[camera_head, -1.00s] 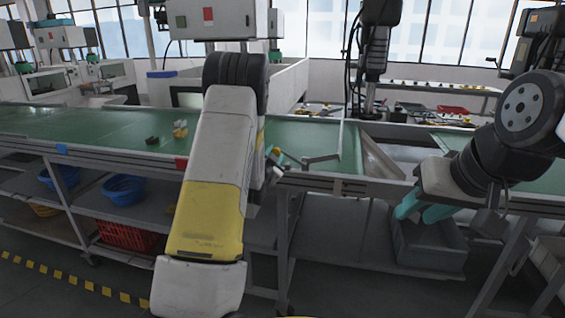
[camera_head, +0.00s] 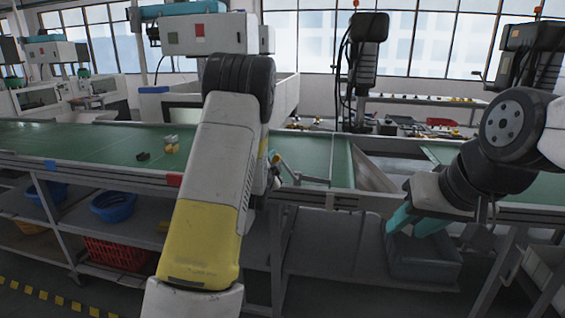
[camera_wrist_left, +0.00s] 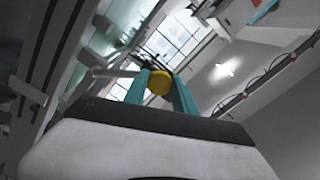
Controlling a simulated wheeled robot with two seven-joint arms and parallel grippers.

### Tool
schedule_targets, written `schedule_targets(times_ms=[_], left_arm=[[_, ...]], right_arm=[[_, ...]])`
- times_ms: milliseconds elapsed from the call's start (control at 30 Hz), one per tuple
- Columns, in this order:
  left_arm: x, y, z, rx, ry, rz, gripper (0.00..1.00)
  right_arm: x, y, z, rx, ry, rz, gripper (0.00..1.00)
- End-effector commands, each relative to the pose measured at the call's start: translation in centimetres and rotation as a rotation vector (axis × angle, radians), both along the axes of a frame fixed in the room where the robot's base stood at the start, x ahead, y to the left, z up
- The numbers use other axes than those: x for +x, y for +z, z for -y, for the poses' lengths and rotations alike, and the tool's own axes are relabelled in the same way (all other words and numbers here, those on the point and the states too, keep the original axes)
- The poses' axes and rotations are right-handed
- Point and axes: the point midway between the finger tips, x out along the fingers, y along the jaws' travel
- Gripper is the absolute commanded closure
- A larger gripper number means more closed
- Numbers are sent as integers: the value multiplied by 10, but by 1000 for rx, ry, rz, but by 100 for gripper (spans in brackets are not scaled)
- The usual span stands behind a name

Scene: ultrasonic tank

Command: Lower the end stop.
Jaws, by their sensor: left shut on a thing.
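The yellow round knob (camera_wrist_left: 159,83) sits between the two teal fingers of my left gripper (camera_wrist_left: 160,90) in the left wrist view, and the gripper is shut on it. In the head view my left gripper (camera_head: 273,158) is mostly hidden behind my own forearm, at the front edge of the conveyor. A thin grey bar (camera_head: 305,179), apparently part of the end stop, runs right from the gripper to the belt's end. How high it stands is hard to tell. My right gripper (camera_head: 415,221) points down with teal fingers apart, empty, above a grey crate.
The green conveyor belt (camera_head: 90,143) carries a few small parts (camera_head: 171,144) left of my arm. A metal chute (camera_head: 370,170) lies beyond the belt's end. The grey crate (camera_head: 425,260) stands below. Blue baskets (camera_head: 113,207) and a red basket (camera_head: 115,253) sit under the conveyor.

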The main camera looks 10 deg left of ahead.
Motion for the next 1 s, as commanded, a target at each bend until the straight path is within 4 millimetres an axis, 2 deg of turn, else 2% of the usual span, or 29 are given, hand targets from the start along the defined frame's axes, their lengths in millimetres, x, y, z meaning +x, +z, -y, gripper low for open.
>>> schedule_targets(times_ms=[233, 267, 333, 367, 733, 1000], left_arm=[[0, 1, 2, 1, -5, 3, 100], [0, 1, 2, 1, -5, 3, 62], [0, 1, 2, 0, -5, 3, 48], [0, 1, 2, 0, -4, 2, 46], [-5, 1, 1, -1, -3, 1, 46], [-49, 1, -1, -2, -2, 0, 46]], right_arm=[[0, 0, 0, 0, 0, 0, 64], [0, 0, 0, 0, 0, 0, 64], [0, 0, 0, 0, 0, 0, 64], [0, 0, 0, 0, 0, 0, 64], [0, 0, 0, 0, 0, 0, 64], [0, 0, 0, 0, 0, 0, 64]])
